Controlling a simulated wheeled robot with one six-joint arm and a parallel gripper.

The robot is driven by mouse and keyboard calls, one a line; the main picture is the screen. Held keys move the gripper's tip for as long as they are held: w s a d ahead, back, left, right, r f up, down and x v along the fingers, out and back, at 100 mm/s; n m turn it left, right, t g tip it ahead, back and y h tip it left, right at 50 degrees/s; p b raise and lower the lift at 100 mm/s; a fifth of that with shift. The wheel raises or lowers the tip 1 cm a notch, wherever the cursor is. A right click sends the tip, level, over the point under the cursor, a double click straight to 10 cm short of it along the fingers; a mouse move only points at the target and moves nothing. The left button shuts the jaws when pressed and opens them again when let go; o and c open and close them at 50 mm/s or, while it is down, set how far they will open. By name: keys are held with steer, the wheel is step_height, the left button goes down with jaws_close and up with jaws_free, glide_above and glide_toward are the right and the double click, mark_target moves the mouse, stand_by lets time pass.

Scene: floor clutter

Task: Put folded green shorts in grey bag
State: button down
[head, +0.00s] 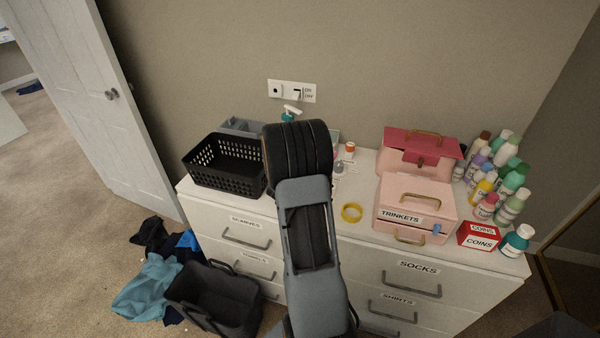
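A dark grey open bag (250,312) with handles stands on the floor at the lower left, in front of the dresser. Its visible inside looks empty. A crumpled teal cloth (148,290) lies on the floor just left of the bag, among darker cloths. I cannot tell whether it is the green shorts; no neatly folded green shorts are clearly seen. My arm rises through the middle of the head view in front of the dresser, and its gripper end does not show. My arm hides part of the dresser top and drawers.
The white dresser (345,262) has labelled drawers, all looking shut. On top are a black basket (222,180), a yellow ring (351,212), a pink trinkets box (412,192), a red coins box (480,237) and several bottles. Black and blue cloths (187,243) lie beside the bag.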

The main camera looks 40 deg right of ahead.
steer(key=shift+f, duration=0.2)
steer(key=c, duration=0.9)
jaws_free()
steer(key=shift+r, duration=0.15)
